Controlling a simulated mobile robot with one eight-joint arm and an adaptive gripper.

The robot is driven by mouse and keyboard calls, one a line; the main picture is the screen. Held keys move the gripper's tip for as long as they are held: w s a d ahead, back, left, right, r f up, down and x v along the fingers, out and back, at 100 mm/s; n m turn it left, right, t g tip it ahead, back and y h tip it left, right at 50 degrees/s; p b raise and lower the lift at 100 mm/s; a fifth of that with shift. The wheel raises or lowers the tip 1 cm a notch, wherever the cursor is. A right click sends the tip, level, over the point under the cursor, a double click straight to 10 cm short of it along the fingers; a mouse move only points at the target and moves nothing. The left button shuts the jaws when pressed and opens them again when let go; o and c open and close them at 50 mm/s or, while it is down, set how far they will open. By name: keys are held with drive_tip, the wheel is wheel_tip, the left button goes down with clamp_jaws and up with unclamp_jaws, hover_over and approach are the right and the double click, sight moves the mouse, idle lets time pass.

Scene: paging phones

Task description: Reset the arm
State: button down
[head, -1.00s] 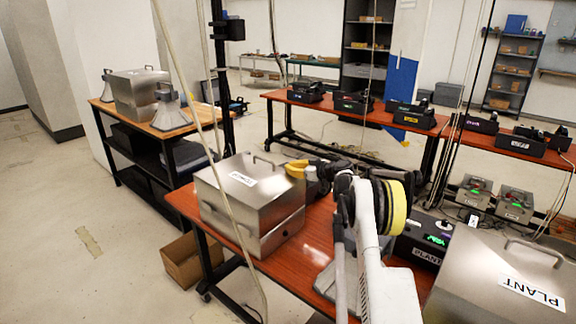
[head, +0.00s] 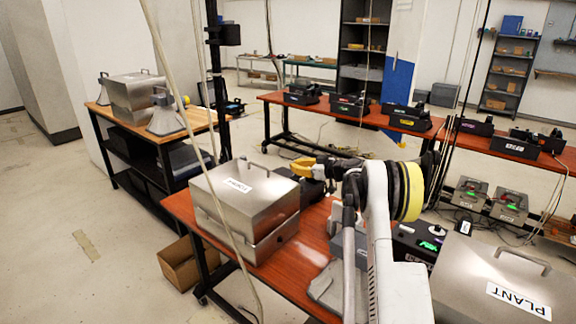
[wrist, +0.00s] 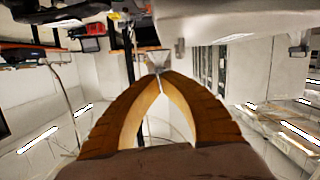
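My gripper (head: 300,167) has yellow fingers and points left over the red-brown table, just beside and behind the near metal box in the head view. In the wrist view, which looks upside down, the two curved fingers (wrist: 160,80) meet at their tips, with a narrow gap lower between them. Nothing clearly sits between them. A grey cone shape (wrist: 157,60) shows just beyond the tips; it looks like a horn in the background. My arm is bent, rising from the lower right of the head view.
A labelled metal box (head: 238,205) stands on the red-brown table (head: 285,268) close to my gripper. Another metal box marked PLANT (head: 480,277) is at lower right. Black phones (head: 408,117) line the far table. A cable (head: 190,140) hangs at left. Open floor (head: 80,210) lies left.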

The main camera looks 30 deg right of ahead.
drive_tip(key=v, duration=0.4)
drive_tip(key=w+a+r+m+t+h, duration=0.15)
drive_tip(key=a+r, duration=0.25)
drive_tip(key=r, duration=0.6)
drive_tip(key=a+r+t+h, duration=0.2)
drive_tip(key=a+r+t, duration=0.15)
drive_tip(key=r, duration=0.75)
drive_tip(key=s+a+r+m+g+h, duration=0.1)
drive_tip(key=s+a+r+m+h, duration=0.4)
drive_tip(key=s+a+r+h, duration=0.15)
drive_tip(key=s+a+f+g+y, duration=0.2)
drive_tip(key=s+a+f+g, duration=0.2)
drive_tip(key=s+a+f, duration=0.4)
drive_tip(key=s+a+f+n+g+y+b, duration=0.1)
drive_tip(key=s+a+f+g, duration=0.2)
drive_tip(key=s+a+f, duration=0.6)
drive_tip(key=s+a+f+n+g+y+b, duration=0.1)
drive_tip(key=s+a+f+g, duration=0.3)
drive_tip(key=s, duration=1.6)
drive_tip(key=a+f+y, duration=0.1)
drive_tip(key=a+f, duration=0.3)
drive_tip(key=a, duration=0.1)
drive_tip(key=shift+a+f+g+y, duration=0.15)
drive_tip(key=shift+f+g+y, duration=0.15)
drive_tip(key=shift+f, duration=0.05)
